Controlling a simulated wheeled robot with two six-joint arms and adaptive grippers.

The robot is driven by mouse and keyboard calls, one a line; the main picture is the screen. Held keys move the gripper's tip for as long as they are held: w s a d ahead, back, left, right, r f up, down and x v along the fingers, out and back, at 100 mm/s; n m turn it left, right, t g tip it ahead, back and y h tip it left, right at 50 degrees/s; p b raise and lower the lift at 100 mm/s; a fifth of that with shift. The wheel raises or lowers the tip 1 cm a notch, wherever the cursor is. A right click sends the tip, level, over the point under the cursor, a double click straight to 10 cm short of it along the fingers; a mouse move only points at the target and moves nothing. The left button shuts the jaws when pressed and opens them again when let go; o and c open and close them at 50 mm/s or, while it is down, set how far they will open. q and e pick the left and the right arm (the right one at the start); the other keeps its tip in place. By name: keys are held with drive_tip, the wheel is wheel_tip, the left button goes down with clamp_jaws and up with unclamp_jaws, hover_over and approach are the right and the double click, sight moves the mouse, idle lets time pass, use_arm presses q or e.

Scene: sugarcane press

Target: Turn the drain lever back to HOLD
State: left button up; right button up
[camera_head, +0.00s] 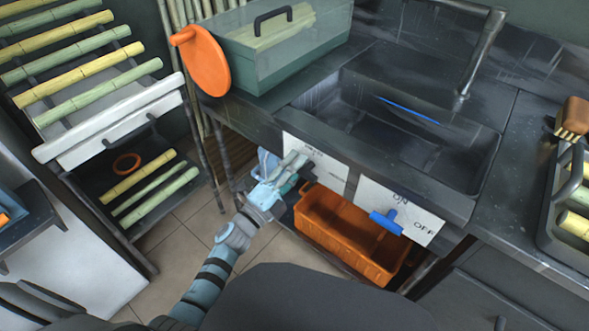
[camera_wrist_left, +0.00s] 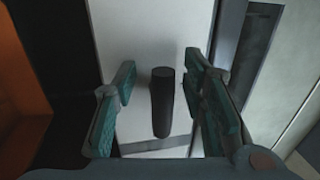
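My left gripper (camera_head: 284,176) is in front of a white label plate (camera_head: 328,170) on the sink's front panel. In the left wrist view the gripper (camera_wrist_left: 160,98) is open. A dark, rounded lever handle (camera_wrist_left: 162,103) stands between its green-padded fingers, with a gap on both sides. The pale plate (camera_wrist_left: 150,28) lies behind the handle. In the head view the gripper covers the lever, and the plate's lettering is too small and partly hidden to read. My right gripper is out of view.
A second plate with ON and OFF carries a blue lever (camera_head: 386,222) to the right. An orange bin (camera_head: 350,236) sits below the panel. The sink (camera_head: 400,130) is above. A rack with cane pieces (camera_head: 80,75) stands at the left.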

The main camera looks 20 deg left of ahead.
use_arm(q)
drive_tip(key=shift+s+a+f, duration=0.1)
drive_tip(key=shift+s, duration=0.15)
drive_tip(key=v, duration=1.1)
drive_tip(key=shift+s, duration=0.25)
